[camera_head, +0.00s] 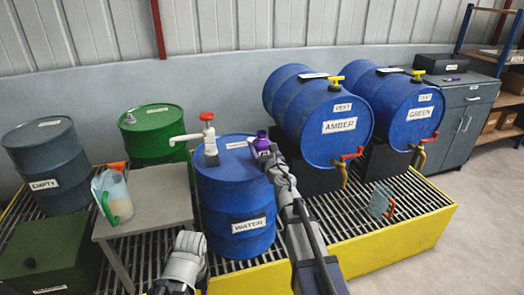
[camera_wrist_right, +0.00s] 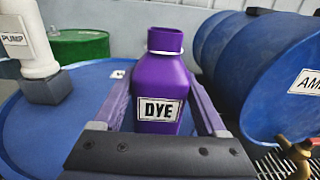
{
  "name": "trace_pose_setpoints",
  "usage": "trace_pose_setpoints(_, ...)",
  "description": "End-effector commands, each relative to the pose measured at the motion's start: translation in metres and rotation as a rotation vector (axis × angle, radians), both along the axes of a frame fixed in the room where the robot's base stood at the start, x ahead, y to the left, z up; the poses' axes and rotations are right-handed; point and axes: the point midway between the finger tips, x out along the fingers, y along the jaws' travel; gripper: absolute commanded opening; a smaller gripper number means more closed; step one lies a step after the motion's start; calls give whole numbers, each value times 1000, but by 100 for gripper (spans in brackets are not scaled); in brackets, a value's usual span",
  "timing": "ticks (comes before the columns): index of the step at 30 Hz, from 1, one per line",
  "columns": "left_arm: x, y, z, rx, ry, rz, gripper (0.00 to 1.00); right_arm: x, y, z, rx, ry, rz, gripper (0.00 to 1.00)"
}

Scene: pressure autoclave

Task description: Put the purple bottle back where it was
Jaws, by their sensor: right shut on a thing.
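The purple bottle (camera_head: 262,138) is upright at the right edge of the blue WATER drum's top (camera_head: 232,190). In the right wrist view the bottle (camera_wrist_right: 163,75) has a DYE label, an open neck and a pale ring around the neck. My right gripper (camera_head: 266,150) is shut on it, one finger on each side of its body; the fingers also show in the right wrist view (camera_wrist_right: 163,110). The bottle's base is hidden, so I cannot tell whether it touches the drum top.
A red-and-white pump (camera_head: 206,135) stands on the WATER drum, left of the bottle. The AMBER drum (camera_head: 325,120) lies close on the right, with a tap. A grey table (camera_head: 150,205) holds a jug (camera_head: 115,195). A clear container (camera_head: 382,203) stands on the grating.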

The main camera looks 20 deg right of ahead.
Motion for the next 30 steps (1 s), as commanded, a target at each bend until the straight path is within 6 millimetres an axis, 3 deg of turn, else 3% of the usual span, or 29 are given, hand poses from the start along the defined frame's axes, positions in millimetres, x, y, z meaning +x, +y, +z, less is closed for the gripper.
trace_pose_setpoints(5,0,0,-4,0,0,0,50,0,0,-4,0,0,0,0)
trace_pose_setpoints(6,0,0,-4,0,0,0,50,0,0,-4,0,0,0,76)
trace_pose_setpoints(12,0,0,-3,0,0,0,50,0,0,-3,0,0,0,98)
trace_pose_setpoints(25,0,0,2,0,0,0,50,-1,0,2,0,0,0,100)
trace_pose_setpoints(30,0,0,0,0,0,0,50,-23,-1,0,0,0,0,100)
